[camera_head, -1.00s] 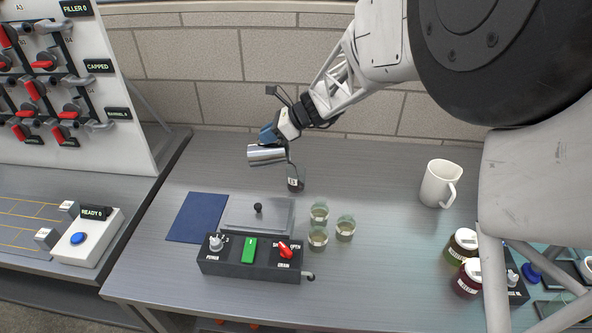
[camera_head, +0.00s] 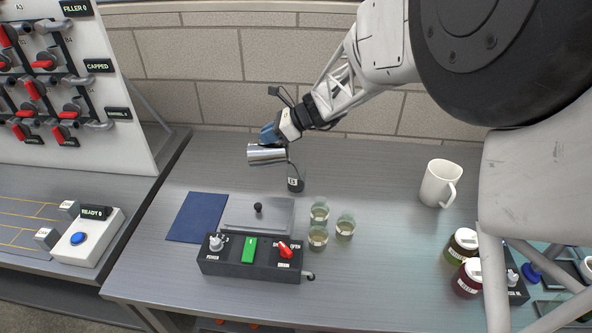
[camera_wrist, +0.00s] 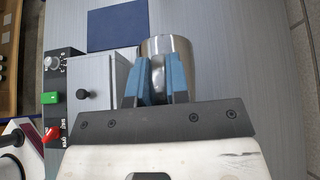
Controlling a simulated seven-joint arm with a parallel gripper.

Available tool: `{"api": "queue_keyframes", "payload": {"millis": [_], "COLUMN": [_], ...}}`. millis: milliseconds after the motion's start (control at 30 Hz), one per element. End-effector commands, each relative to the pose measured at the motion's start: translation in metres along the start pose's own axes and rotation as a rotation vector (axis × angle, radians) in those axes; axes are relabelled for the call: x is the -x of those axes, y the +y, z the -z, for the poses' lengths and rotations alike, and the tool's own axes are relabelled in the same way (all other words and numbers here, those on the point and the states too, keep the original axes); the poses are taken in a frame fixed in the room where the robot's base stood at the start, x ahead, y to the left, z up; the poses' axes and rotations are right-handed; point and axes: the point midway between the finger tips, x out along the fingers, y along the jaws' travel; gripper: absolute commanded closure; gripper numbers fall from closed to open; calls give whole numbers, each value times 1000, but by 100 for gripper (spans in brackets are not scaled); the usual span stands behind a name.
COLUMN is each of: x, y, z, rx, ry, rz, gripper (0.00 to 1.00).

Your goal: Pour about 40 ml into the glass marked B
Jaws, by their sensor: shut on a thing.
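My gripper (camera_head: 270,134) is shut on a shiny metal cup (camera_head: 266,153), held tipped almost onto its side above the back of the table. In the wrist view the blue fingers (camera_wrist: 162,84) close on the cup (camera_wrist: 180,50).
Three more glasses (camera_head: 319,213) with pale contents stand in front. A control box (camera_head: 252,262), a grey lidded box (camera_head: 240,217) and a blue mat (camera_head: 197,217) are at left. A white mug (camera_head: 440,184) and jars (camera_head: 466,280) are at right.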

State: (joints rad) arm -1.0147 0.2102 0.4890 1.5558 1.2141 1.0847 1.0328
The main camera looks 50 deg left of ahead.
Motion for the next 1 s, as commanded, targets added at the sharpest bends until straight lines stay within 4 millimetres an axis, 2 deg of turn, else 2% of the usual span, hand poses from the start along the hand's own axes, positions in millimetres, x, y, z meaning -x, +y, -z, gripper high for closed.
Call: {"api": "queue_keyframes", "payload": {"millis": [1000], "x": [6], "y": [0], "z": [0], "rx": [0], "ry": [-50], "rz": [0], "gripper": [100]}}
